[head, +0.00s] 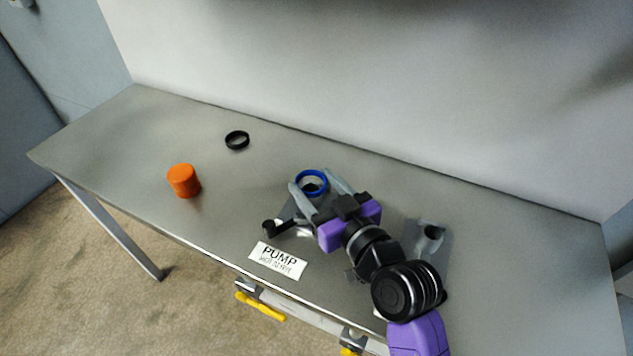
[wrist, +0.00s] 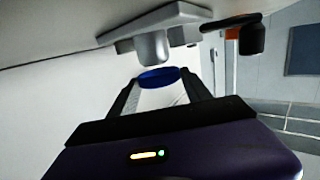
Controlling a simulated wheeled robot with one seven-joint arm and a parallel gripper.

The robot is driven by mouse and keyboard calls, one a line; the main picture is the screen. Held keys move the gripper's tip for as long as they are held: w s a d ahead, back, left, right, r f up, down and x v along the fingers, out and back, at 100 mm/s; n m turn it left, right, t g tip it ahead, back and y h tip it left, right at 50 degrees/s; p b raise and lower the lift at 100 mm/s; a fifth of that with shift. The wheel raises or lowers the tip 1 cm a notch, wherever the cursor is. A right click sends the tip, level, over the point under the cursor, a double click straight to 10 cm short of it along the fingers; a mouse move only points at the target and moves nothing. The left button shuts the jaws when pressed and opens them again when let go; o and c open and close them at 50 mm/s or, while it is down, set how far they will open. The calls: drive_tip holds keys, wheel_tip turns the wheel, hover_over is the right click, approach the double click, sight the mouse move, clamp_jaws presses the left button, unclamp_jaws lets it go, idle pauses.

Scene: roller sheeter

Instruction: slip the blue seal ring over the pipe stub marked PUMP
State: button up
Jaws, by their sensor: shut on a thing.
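The blue seal ring (head: 311,172) is held between the fingertips of my gripper (head: 312,181), which is shut on it. In the wrist view the blue ring (wrist: 158,76) sits between the two fingers, close to the end of a grey pipe stub (wrist: 152,48) on a grey plate (wrist: 165,20). I cannot tell whether ring and stub touch. The white PUMP label (head: 277,260) lies at the table's front edge, in front of the plate under my gripper. In the head view my gripper and ring mostly hide this stub.
A second grey stub (head: 432,232) on its own plate stands to the right, beside my arm. A black valve handle (head: 270,227) sticks out left of my gripper. The table's (head: 120,150) left end is clear.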

drive_tip(key=shift+w+a+f+p, duration=0.1)
drive_tip(key=shift+f+p, duration=0.4)
drive_tip(key=shift+p, duration=0.5)
drive_tip(key=shift+r+p, duration=1.55)
drive_tip(key=shift+r, duration=0.75)
drive_tip(key=shift+w, duration=0.1)
